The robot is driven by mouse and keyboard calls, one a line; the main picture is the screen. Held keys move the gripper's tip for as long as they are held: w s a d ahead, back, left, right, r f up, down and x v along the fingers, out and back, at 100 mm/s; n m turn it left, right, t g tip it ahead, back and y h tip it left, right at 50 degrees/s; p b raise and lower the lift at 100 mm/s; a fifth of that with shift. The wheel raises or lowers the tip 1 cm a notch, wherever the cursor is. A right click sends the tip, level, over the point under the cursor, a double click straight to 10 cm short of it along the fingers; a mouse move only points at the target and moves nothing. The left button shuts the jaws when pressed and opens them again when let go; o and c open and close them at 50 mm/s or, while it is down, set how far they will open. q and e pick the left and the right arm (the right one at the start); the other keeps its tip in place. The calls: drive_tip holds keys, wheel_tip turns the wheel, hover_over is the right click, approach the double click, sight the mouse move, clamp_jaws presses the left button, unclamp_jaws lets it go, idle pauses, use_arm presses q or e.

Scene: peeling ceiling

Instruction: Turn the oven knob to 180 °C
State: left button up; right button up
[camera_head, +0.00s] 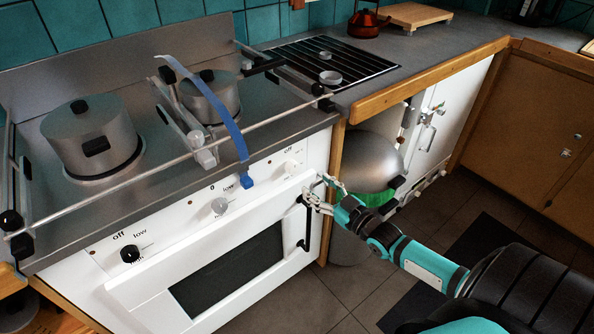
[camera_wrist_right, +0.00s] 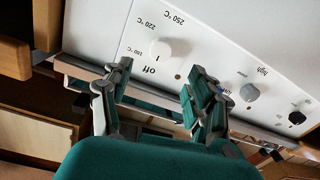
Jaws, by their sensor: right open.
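The oven knob (camera_wrist_right: 160,49) is white and round on the white front panel. In the right wrist view, upside-down "off", 180 °C, 220 °C and 250 °C labels surround it. My right gripper (camera_head: 319,187) is open and empty, in front of the panel's right end near the oven handle. In the right wrist view its two fingers (camera_wrist_right: 163,82) are spread below the knob, apart from it. My left gripper is out of view.
The oven door (camera_head: 205,275) has a black handle (camera_head: 304,222) near my right gripper. Other knobs (camera_head: 130,253) (camera_head: 220,205) sit left along the panel. A metal rail (camera_head: 160,162) runs above it; a blue strip (camera_head: 232,130) hangs over. Pots (camera_head: 92,140) (camera_head: 209,98) stand on the stove.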

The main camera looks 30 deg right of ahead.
sight(295, 169)
drive_tip(key=w, duration=0.5)
drive_tip(key=w+a, duration=0.1)
drive_tip(key=w, duration=0.1)
drive_tip(key=shift+w, duration=0.4)
drive_tip(key=shift+w+a, duration=0.1)
drive_tip(key=shift+w, duration=0.45)
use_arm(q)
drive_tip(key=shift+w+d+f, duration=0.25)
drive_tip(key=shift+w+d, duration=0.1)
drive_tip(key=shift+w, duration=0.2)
use_arm(e)
drive_tip(key=c, duration=1.1)
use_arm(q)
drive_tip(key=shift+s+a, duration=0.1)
use_arm(e)
drive_tip(key=shift+c, duration=0.2)
